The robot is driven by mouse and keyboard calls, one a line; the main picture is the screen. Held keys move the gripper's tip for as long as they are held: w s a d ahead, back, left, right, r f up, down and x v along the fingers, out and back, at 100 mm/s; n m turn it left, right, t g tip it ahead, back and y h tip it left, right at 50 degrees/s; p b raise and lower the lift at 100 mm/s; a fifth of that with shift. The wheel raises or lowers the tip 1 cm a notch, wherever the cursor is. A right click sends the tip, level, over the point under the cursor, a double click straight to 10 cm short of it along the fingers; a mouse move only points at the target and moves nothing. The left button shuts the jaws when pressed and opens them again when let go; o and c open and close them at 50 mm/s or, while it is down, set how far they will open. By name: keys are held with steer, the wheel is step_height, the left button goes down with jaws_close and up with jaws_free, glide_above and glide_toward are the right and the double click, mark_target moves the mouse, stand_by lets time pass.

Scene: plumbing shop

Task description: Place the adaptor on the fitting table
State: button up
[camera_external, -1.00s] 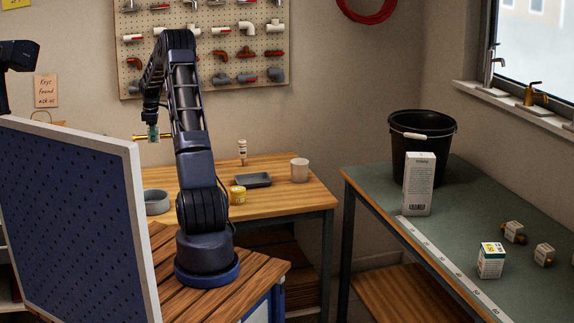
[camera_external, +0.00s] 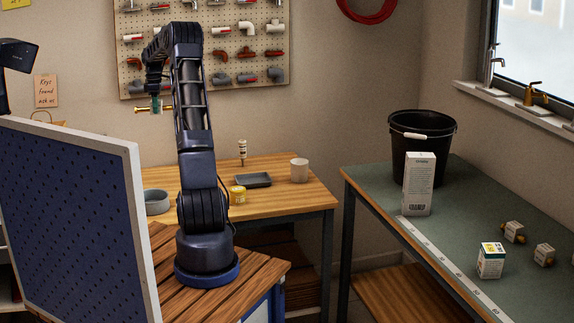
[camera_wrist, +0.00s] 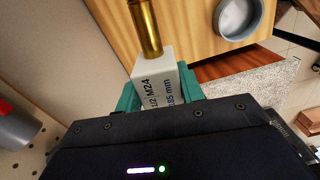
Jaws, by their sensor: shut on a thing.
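My gripper (camera_external: 155,103) is high at the left in the external view, in front of the wall below the pegboard. Its teal fingers are shut on the adaptor (camera_external: 140,109), a brass piece with a white block in its middle. In the wrist view the adaptor's brass tube (camera_wrist: 146,25) points away from the white block (camera_wrist: 153,68), which bears black print and sits between the fingers (camera_wrist: 160,92). The block's lower part is hidden. A wooden table (camera_external: 285,183) stands behind my arm and a green-topped table (camera_external: 455,235) at the right; I cannot tell which is the fitting table.
The wooden table bears a grey bowl (camera_external: 157,201), dark tray (camera_external: 253,180), white cup (camera_external: 299,170), yellow tin (camera_external: 237,194) and small bottle (camera_external: 242,152). A blue panel (camera_external: 70,220) stands front left.

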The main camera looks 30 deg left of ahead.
steer(key=w+d+m, duration=0.2)
steer(key=w+d, duration=1)
steer(key=d, duration=0.4)
steer(key=w+d+m, duration=0.2)
steer(key=w+d, duration=1)
steer(key=d, duration=0.3)
steer(key=w+d+m, duration=0.2)
steer(key=w+d, duration=0.1)
steer(key=d, duration=1.7)
steer(key=w+d+m, duration=0.2)
steer(key=w+d, duration=0.1)
steer(key=d, duration=1.7)
steer(key=s+d+m, duration=0.2)
steer(key=s+d, duration=0.1)
steer(key=d, duration=1.1)
steer(key=m, duration=0.5)
glide_above(459, 241)
steer(key=f, duration=1.9)
steer(key=shift+s+f, duration=0.25)
steer(key=shift+f, duration=2.85)
steer(key=shift+f, duration=0.15)
